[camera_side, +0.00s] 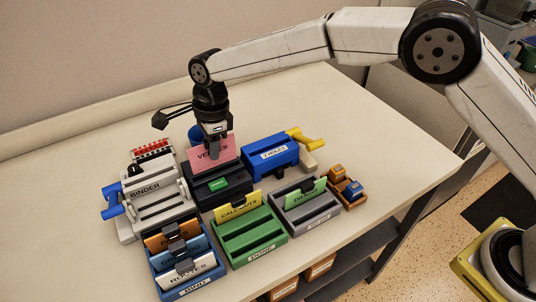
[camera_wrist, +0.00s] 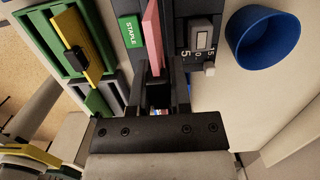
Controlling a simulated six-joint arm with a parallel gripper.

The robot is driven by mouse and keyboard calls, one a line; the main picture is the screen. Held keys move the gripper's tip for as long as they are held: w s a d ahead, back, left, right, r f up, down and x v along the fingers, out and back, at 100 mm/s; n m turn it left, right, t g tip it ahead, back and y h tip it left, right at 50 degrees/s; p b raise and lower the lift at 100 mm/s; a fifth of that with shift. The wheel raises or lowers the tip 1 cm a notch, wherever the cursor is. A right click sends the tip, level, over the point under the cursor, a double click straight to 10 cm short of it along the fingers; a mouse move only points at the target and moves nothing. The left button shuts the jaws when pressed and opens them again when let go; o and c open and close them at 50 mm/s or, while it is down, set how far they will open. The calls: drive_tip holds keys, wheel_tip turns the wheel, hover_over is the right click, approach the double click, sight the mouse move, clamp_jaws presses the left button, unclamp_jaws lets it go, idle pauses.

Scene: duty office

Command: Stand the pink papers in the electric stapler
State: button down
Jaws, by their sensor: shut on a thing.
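The pink papers (camera_side: 229,153) stand upright at the electric stapler, a dark box (camera_side: 205,197) with a green label. My gripper (camera_side: 214,147) points down from above and is shut on the pink papers at their upper part. In the wrist view the pink papers (camera_wrist: 152,35) show edge-on, running up from between the fingers (camera_wrist: 157,92). They are beside the green STAPLE label (camera_wrist: 130,31) on the stapler. Their lower edge is hidden, so I cannot tell how deep they sit in the slot.
A grey binder machine (camera_side: 152,205) stands left and a blue hole punch (camera_side: 262,163) right. In front are a blue rack (camera_side: 184,289), a green tray (camera_side: 262,246) and a grey tray (camera_side: 318,220), all with papers. A blue cup (camera_wrist: 262,38) stands close by.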

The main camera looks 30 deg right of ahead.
sight(215, 166)
drive_tip(key=shift+f, duration=2.15)
drive_tip(key=shift+c, duration=2.4)
unclamp_jaws()
drive_tip(key=shift+r, duration=4.45)
drive_tip(key=shift+d, duration=0.15)
